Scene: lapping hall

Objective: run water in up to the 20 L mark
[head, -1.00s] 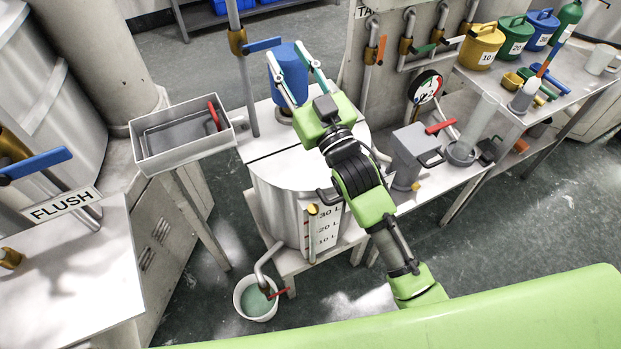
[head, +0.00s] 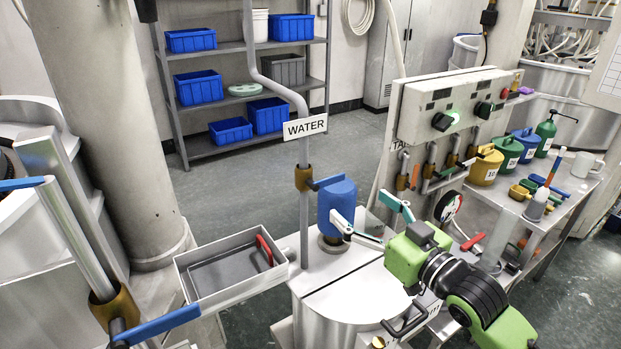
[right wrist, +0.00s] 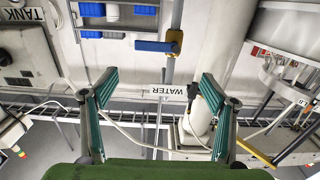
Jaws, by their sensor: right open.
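The WATER sign (head: 305,127) hangs on a grey pipe above a brass valve (head: 303,178). Its blue lever (head: 327,182) points right, crosswise to the pipe. The steel tank (head: 345,304) stands below, with a blue motor (head: 338,205) on its lid. My right gripper (head: 367,212) is open and empty, right of the lever and apart from it; its fingers overlap the motor in the head view. In the right wrist view, the blue lever (right wrist: 154,46) shows beyond the open fingers. The tank's litre marks and water level are not visible. My left gripper is not in view.
A steel tray (head: 230,270) with a red handle is left of the tank. Another blue lever (head: 160,325) is at the lower left. A control box (head: 450,105), a gauge (head: 448,207) and numbered cans (head: 486,165) stand right. The floor behind is clear.

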